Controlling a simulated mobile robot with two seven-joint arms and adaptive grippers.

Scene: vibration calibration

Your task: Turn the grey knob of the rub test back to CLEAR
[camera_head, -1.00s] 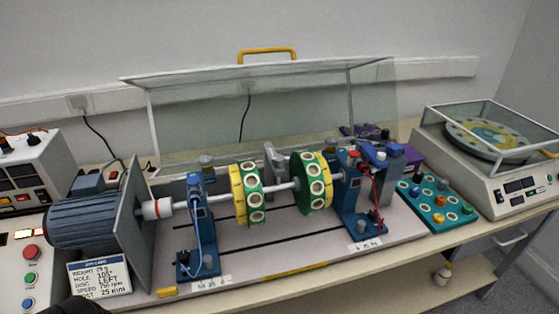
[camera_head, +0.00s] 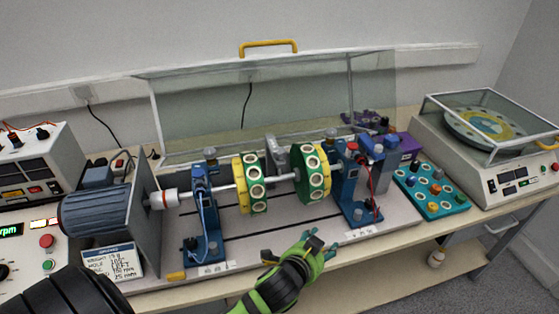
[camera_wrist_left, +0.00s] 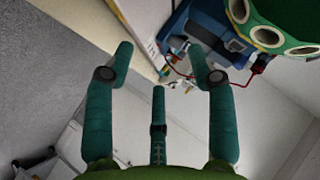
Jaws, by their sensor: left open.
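The rig carries a shaft with two yellow-and-green discs, the left disc (camera_head: 248,183) and the right disc (camera_head: 312,174). A grey upright part (camera_head: 277,160) stands behind the shaft between them. Small grey caps top the left blue pedestal (camera_head: 204,215) and the right blue pedestal (camera_head: 362,200). I cannot tell which grey part is the rub test's knob, and no CLEAR mark is readable. My left gripper (camera_head: 322,244) is open and empty at the rig's front edge, below the right disc. In the left wrist view its fingers (camera_wrist_left: 160,62) are spread, with the green disc (camera_wrist_left: 275,22) at upper right.
A grey motor (camera_head: 97,212) and a control panel (camera_head: 25,240) are at the left. A written card (camera_head: 112,262) stands in front of the motor. A clear cover (camera_head: 290,100) is raised behind. A teal tray (camera_head: 432,192) and a balance machine (camera_head: 495,165) are at the right.

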